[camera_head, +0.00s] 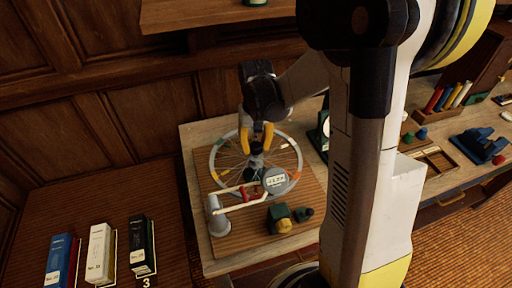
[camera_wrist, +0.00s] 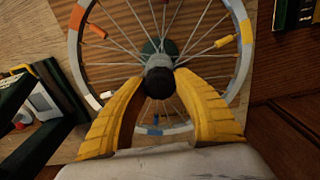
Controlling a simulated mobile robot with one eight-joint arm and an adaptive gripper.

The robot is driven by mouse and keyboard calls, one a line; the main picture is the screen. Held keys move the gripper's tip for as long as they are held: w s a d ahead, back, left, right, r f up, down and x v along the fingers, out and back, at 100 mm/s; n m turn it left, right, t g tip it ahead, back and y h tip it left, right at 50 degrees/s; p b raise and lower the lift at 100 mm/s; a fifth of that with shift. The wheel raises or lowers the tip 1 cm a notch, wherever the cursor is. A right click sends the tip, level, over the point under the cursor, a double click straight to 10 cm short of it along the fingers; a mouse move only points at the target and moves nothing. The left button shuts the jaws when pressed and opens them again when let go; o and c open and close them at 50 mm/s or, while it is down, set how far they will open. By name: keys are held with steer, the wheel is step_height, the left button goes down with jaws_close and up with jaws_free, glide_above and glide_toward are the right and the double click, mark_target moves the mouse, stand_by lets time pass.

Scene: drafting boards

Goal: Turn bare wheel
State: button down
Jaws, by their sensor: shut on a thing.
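The bare wheel (camera_head: 215,160) is a spoked rim with orange, yellow, green and white patches, lying on a ribbed brown board. Its rim also shows in the wrist view (camera_wrist: 244,60). A black knob (camera_wrist: 158,82) stands at its hub. My gripper (camera_head: 262,138) has come down over the hub from above. In the wrist view, the yellow fingers of my gripper (camera_wrist: 161,80) are shut on the black knob, one on each side. The base of the hub is partly hidden by the knob.
A grey post with a cream arm (camera_head: 232,208), a round labelled disc (camera_head: 276,181) and a green block (camera_head: 279,217) stand by the near rim. Books (camera_head: 101,252) stand at lower left. Blue (camera_head: 481,146) and wooden items occupy the desk at right.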

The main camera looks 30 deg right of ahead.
steer(key=n, duration=0.4)
steer(key=shift+f+n+b, duration=0.1)
steer(key=shift+n+b, duration=0.2)
steer(key=n, duration=0.3)
steer(key=shift+a+n, duration=0.1)
steer(key=shift+n, duration=0.2)
steer(key=n, duration=0.3)
steer(key=shift+n+b, duration=0.3)
steer(key=shift+b, duration=0.05)
steer(key=shift+s+n, duration=0.1)
steer(key=shift+n, duration=1.6)
steer(key=c, duration=0.9)
jaws_free()
steer(key=shift+a, duration=0.1)
steer(key=shift+c, duration=0.2)
